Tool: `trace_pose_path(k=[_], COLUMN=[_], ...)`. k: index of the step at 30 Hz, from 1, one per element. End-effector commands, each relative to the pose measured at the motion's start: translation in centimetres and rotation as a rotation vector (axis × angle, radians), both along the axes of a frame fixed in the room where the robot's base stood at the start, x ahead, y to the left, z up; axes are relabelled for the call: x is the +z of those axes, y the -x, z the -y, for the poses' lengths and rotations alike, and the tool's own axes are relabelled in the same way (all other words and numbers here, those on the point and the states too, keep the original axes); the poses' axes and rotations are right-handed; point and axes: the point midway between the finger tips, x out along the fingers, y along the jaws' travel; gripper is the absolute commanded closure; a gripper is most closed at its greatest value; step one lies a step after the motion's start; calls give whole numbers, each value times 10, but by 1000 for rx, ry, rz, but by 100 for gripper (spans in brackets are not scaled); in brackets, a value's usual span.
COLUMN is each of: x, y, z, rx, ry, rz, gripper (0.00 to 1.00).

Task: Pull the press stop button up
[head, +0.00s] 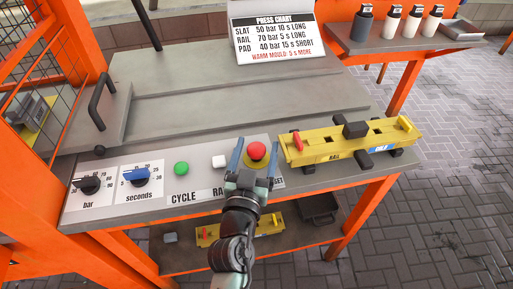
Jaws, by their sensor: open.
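The red press stop button (257,151) sits on the press's grey front ledge, right of the white button. My gripper (256,150) is over the ledge with its two blue-grey fingers spread, one at each side of the red button. The fingers look apart from the button's cap, but I cannot tell whether either touches it. My gripper's body hides part of the ledge and its lettering just in front of the button. I cannot tell whether the button is pressed in or out.
Left of it are a white button (219,161), a green button (181,168), a blue seconds knob (140,176) and a black bar knob (90,184). A yellow rail mould (306,152) lies close to the right. A press chart (272,37) stands behind.

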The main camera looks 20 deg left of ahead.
Motion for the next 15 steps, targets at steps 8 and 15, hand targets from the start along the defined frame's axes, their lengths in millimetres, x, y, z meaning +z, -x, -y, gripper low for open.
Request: trace_pose_path(k=[8, 15], x=[0, 0], y=[0, 0], z=[0, 0], rx=[0, 0], ry=[0, 0], rz=[0, 0], gripper=[41, 84])
